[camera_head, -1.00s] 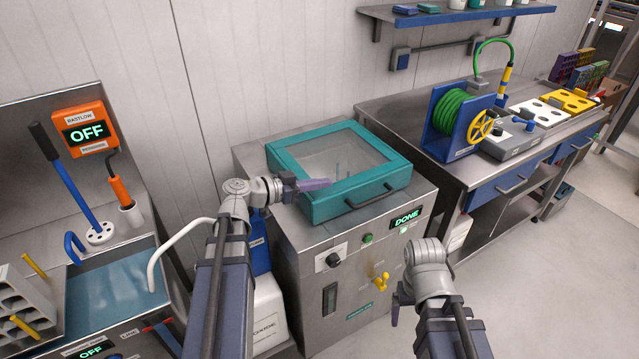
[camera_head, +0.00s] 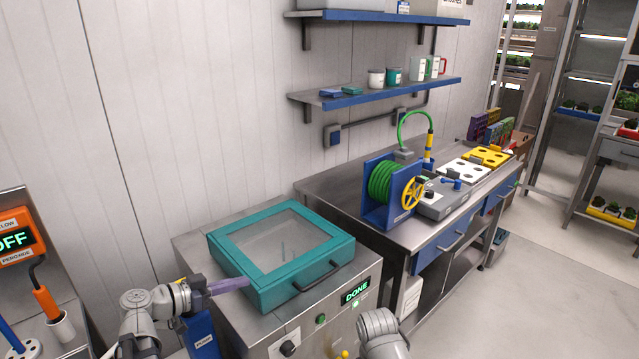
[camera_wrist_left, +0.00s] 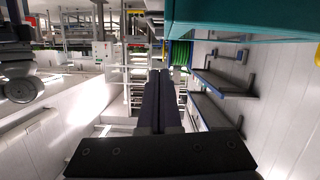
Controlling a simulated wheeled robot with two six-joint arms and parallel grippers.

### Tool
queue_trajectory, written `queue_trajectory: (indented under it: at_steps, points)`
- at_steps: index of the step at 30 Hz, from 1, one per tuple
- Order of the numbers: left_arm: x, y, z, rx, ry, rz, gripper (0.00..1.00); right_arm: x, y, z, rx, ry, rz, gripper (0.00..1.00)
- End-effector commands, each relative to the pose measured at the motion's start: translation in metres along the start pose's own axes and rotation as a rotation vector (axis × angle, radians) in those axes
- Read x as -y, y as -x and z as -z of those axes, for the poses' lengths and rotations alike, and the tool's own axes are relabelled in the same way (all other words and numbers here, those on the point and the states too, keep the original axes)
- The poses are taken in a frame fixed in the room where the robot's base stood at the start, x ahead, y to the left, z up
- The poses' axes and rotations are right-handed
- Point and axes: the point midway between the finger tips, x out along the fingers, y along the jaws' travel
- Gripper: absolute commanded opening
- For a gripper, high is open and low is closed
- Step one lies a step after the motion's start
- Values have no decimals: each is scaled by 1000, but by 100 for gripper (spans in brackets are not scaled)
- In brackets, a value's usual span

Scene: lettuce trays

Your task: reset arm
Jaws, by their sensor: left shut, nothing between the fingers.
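My left gripper (camera_head: 232,286) comes in from the left in the head view. Its purple fingers are shut and empty, close to the front left corner of the teal-lidded machine (camera_head: 313,277). I cannot tell whether they touch it. In the left wrist view the dark fingers (camera_wrist_left: 160,98) lie together, with a teal edge (camera_wrist_left: 245,18) above right. My right arm shows only as a grey wrist part at the bottom of the head view; its gripper is out of the frame.
A steel bench (camera_head: 330,191) holds a green hose reel (camera_head: 381,181) and white (camera_head: 464,172) and yellow trays. Blue-edged shelves (camera_head: 375,93) hang on the wall. An orange panel (camera_head: 14,240) stands at the left. The floor at right (camera_head: 520,290) is clear.

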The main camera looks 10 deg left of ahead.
Motion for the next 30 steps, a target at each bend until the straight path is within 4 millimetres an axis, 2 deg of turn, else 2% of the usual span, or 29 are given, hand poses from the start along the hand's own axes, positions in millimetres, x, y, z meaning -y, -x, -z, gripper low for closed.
queue_trajectory:
  at_steps: [4, 7, 12, 18, 21, 24, 30]
  points:
    - [-40, -40, -23, 168, 83, -95, 0, 0, 3, 0, 0, 0, 0, 88]
    - [-79, -71, -50, 362, 163, -155, 0, -1, 6, 0, 0, 0, 0, 88]
    - [-140, -100, -96, 708, 259, -164, 0, -1, 10, -1, 0, 0, 0, 88]
    - [-193, -106, -137, 1069, 288, -17, 0, -1, 15, -1, 0, 0, 0, 88]
    - [-210, -104, -148, 1198, 271, 102, 0, -2, 17, -1, 0, 0, 0, 88]
    - [-221, -100, -153, 1278, 246, 223, 0, -2, 18, -1, 0, 0, 0, 88]
    - [-230, -96, -155, 1337, 204, 393, 0, -2, 20, -1, 0, 0, 0, 88]
